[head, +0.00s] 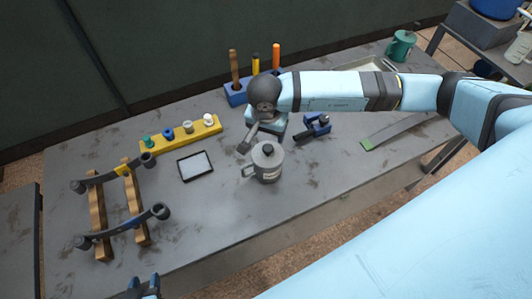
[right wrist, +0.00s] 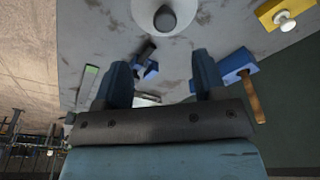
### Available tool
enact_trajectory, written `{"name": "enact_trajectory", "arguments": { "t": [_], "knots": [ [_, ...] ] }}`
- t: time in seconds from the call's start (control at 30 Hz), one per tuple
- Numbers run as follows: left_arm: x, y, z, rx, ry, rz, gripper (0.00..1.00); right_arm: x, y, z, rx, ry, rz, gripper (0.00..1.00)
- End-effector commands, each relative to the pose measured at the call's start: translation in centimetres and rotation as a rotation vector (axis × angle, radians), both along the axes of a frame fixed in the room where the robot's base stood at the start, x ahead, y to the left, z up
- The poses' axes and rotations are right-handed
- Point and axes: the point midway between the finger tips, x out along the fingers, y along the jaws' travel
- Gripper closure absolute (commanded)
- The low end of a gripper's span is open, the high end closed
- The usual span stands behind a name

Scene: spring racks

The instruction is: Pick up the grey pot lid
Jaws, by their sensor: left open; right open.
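The grey pot lid (head: 267,157) with a dark knob sits on a grey pot (head: 266,174) with a side handle, near the middle of the table. In the right wrist view the round lid (right wrist: 182,22) is at the top edge, beyond the fingertips and partly cut off. My right gripper (head: 264,136) is just behind the pot in the head view, partly hidden by its own wrist. Its open, empty fingers (right wrist: 163,72) show in the right wrist view, apart from the lid. My left gripper (head: 143,285) is open at the bottom edge, partly cut off.
A yellow rack (head: 180,136) with small knobs and a black-framed tray (head: 195,166) lie left of the pot. Wooden bars with dark springs (head: 120,210) stand further left. A blue holder (head: 237,96) with upright handles is behind. The front middle of the table (head: 215,225) is clear.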

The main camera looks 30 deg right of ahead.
Motion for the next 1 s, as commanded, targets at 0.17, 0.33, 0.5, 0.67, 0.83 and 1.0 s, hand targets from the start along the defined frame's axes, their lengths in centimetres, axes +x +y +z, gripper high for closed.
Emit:
{"name": "enact_trajectory", "arguments": {
  "t": [0.17,0.33,0.5,0.67,0.83,1.0],
  "knots": [
    [0.0,-0.3,-2.1,-0.005,0.004,-0.005,0.57,0.4,-0.4,-4.2,0.001,0.002,-0.002,0.35],
    [0.5,-0.6,-2.4,-0.006,-0.001,-0.013,0.57,0.6,-0.5,-5.6,0.002,-0.001,-0.002,0.35],
    [0.8,-0.8,-2.5,-0.009,-0.010,-0.016,0.57,0.8,-0.5,-7.1,0.003,0.001,-0.002,0.35],
    [0.8,-0.8,-3.4,-0.011,-0.012,-0.018,0.57,1.2,-0.6,-9.8,0.004,0.000,-0.002,0.35],
    [0.7,-0.7,-3.9,-0.009,-0.009,-0.018,0.57,1.4,-0.8,-10.7,0.003,0.000,-0.002,0.35],
    [0.6,-0.7,-3.9,-0.009,-0.005,-0.018,0.57,1.4,-0.8,-10.6,0.003,0.000,-0.001,0.38]
  ]
}}
